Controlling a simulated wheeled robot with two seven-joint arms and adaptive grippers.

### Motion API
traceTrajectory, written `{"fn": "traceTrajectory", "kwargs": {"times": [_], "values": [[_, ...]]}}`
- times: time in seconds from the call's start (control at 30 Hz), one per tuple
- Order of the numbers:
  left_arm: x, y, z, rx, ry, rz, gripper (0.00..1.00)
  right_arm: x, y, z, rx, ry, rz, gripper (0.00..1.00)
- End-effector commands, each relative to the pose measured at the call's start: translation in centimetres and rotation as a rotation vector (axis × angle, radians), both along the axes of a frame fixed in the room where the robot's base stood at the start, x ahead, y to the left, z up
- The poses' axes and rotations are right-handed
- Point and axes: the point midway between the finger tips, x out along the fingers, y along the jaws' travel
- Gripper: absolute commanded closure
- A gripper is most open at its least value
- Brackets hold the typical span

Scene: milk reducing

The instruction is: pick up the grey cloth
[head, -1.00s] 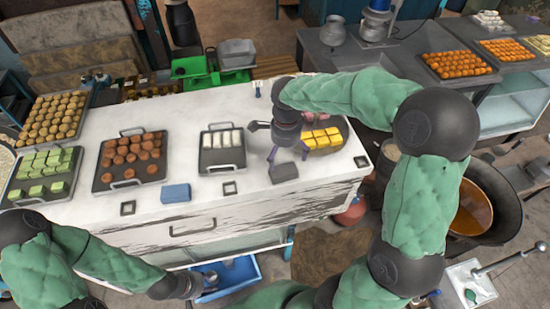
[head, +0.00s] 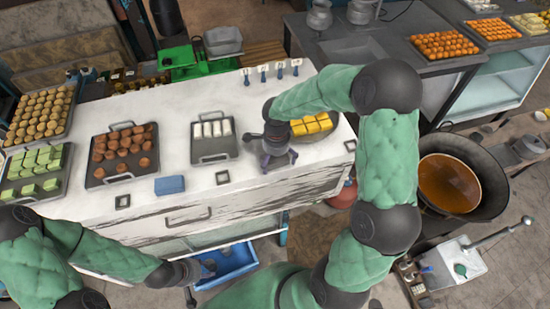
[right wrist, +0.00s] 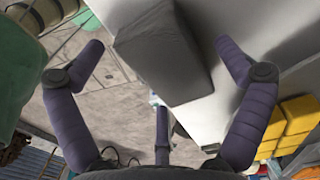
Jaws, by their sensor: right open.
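The grey cloth (right wrist: 158,48), a flat block-like piece, lies near the counter's front edge in the right wrist view. In the head view my right gripper hides it. My right gripper (head: 277,160) hangs over that spot with its purple fingers spread. In the right wrist view the cloth shows between the two spread side fingers, with the third finger below it; contact cannot be told. My left gripper (head: 200,270) is low at the front, by the blue bin below the counter; its fingers are too small to read.
The white counter (head: 250,110) holds a blue cloth (head: 170,185), a tray of white rolls (head: 213,148), a tray of brown balls (head: 122,160) and yellow blocks (head: 312,123) close to my right gripper. Several small tools (head: 280,70) stand at the back. A blue bin (head: 232,262) sits below.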

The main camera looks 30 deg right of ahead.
Motion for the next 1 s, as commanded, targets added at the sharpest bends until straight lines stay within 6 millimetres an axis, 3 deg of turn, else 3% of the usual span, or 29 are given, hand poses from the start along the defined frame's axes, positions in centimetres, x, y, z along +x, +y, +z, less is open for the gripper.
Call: {"fn": "traceTrajectory", "kwargs": {"times": [0.27,0.47,0.5,1.0], "values": [[0.00,-0.01,0.01,0.000,0.000,0.000,0.60,0.01,0.00,-0.35,0.000,-0.001,0.000,0.00],[-0.01,-0.01,0.01,0.000,0.000,0.000,0.60,0.01,-0.01,-0.33,0.000,-0.001,0.000,0.54],[0.00,-0.01,0.01,0.000,0.000,0.000,0.60,0.01,0.00,-0.33,0.000,-0.001,0.000,0.56],[0.00,0.00,-0.03,0.000,0.000,0.000,0.60,0.07,-0.03,0.36,-0.001,-0.002,0.000,0.56]]}}
